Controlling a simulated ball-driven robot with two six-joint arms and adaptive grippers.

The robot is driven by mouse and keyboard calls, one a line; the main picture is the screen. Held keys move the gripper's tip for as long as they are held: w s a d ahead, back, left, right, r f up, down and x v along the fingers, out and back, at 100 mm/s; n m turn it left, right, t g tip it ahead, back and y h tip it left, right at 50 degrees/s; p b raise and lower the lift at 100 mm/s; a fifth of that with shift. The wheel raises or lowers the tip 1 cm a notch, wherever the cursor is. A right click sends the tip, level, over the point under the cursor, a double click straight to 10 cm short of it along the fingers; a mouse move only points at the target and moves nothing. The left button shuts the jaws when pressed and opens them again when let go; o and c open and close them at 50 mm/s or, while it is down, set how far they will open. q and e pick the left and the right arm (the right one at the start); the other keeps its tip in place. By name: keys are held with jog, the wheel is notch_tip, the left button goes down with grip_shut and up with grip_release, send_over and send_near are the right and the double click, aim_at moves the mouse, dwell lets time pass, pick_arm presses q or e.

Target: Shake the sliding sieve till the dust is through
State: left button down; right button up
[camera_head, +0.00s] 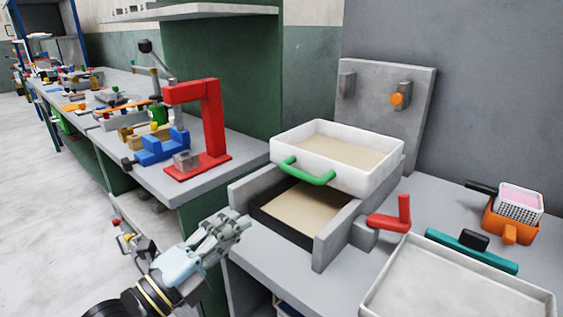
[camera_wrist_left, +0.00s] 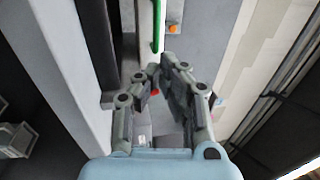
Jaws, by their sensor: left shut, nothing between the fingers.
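The sliding sieve is a white box (camera_head: 282,152) with a green handle (camera_head: 308,173) on its near side. It sits on a grey stand (camera_head: 328,243), and tan dust (camera_head: 342,150) covers its floor. Below it, a dark-rimmed tray (camera_head: 263,220) between the stand's walls also shows tan material (camera_head: 305,205). My left gripper (camera_head: 238,224) is shut and empty, in front of the stand and apart from the handle. In the left wrist view the gripper's fingers (camera_wrist_left: 163,66) point towards the green handle (camera_wrist_left: 157,30), which is partly cut off. My right gripper is out of view.
A grey plate with an orange knob (camera_head: 398,99) stands behind the sieve. A red lever (camera_head: 390,219), a pale tray (camera_head: 450,285) and an orange holder with a basket (camera_head: 507,220) are to the right. A red press frame (camera_head: 213,120) stands on the bench at left.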

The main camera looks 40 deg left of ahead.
aim_at(296, 171)
pick_arm(q)
jog(key=x, duration=1.3)
jog(key=shift+w, duration=0.5)
jog(key=shift+w+r+b, duration=0.15)
jog(key=shift+w+b, duration=0.15)
jog(key=shift+w, duration=0.35)
jog(key=shift+w+r, duration=0.15)
jog(key=shift+w, duration=0.1)
jog(key=shift+r, duration=0.1)
jog(key=shift+w, duration=0.1)
